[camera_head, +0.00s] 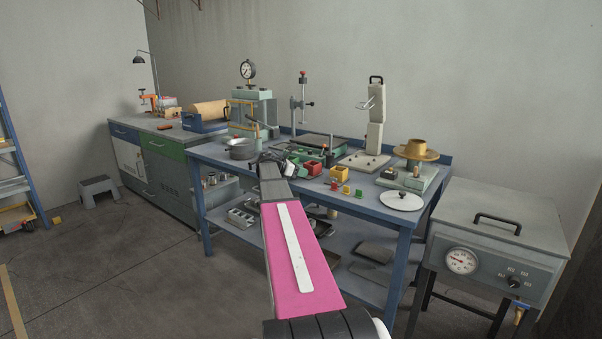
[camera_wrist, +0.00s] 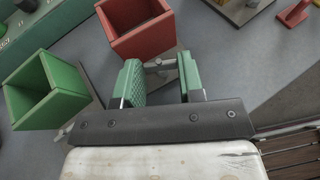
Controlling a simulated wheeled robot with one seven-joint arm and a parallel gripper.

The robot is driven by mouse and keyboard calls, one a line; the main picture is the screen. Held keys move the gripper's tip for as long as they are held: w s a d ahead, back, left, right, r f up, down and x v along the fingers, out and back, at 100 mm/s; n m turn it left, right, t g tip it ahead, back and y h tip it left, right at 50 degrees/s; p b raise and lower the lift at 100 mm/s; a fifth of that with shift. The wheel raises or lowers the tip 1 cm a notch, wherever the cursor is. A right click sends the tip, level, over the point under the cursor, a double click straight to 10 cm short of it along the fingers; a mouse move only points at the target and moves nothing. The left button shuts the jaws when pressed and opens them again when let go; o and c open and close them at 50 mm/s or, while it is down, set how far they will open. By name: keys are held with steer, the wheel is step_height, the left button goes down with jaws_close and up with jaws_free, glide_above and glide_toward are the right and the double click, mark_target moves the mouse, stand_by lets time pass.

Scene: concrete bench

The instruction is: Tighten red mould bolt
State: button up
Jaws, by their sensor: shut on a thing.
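The red mould (camera_wrist: 145,38), an open square box, sits on the bench just beyond my fingertips in the wrist view. In the head view the red mould (camera_head: 314,168) is right of my gripper. Its grey metal bolt (camera_wrist: 160,66), with a crossbar handle, projects from the near side of the mould toward me. My gripper (camera_wrist: 161,78) has green pads either side of the bolt's handle and is shut on it. In the head view my gripper (camera_head: 278,156) is partly hidden by my own arm, and the bolt cannot be made out.
A green mould (camera_wrist: 44,90) stands close left of my fingers, with its own bolt. A yellow mould (camera_head: 339,174) stands right of the red one. A grey pan (camera_head: 241,150) is left of my arm. A white disc (camera_head: 401,201) lies near the blue bench's (camera_head: 365,220) right end.

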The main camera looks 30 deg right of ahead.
steer(key=o, duration=0.9)
steer(key=shift+o, duration=0.2)
steer(key=shift+s, duration=0.1)
steer(key=shift+s+n+t, duration=0.25)
steer(key=shift+n+t, duration=0.55)
steer(key=shift+t, duration=0.1)
steer(key=shift+n+t, duration=0.7)
steer(key=shift+t, duration=0.3)
steer(key=v, duration=1.1)
steer(key=s+a+f+m+y, duration=0.3)
steer(key=s+a+f+m, duration=0.1)
steer(key=a+f, duration=0.5)
steer(key=s+a+f+m+y, duration=0.4)
steer(key=s+a+f+m, duration=0.1)
steer(key=a+f, duration=0.4)
step_height(320, 180, down, 2)
steer(key=shift+f+m+g, duration=0.1)
steer(key=shift+m+g, duration=0.2)
steer(key=shift+m, duration=0.2)
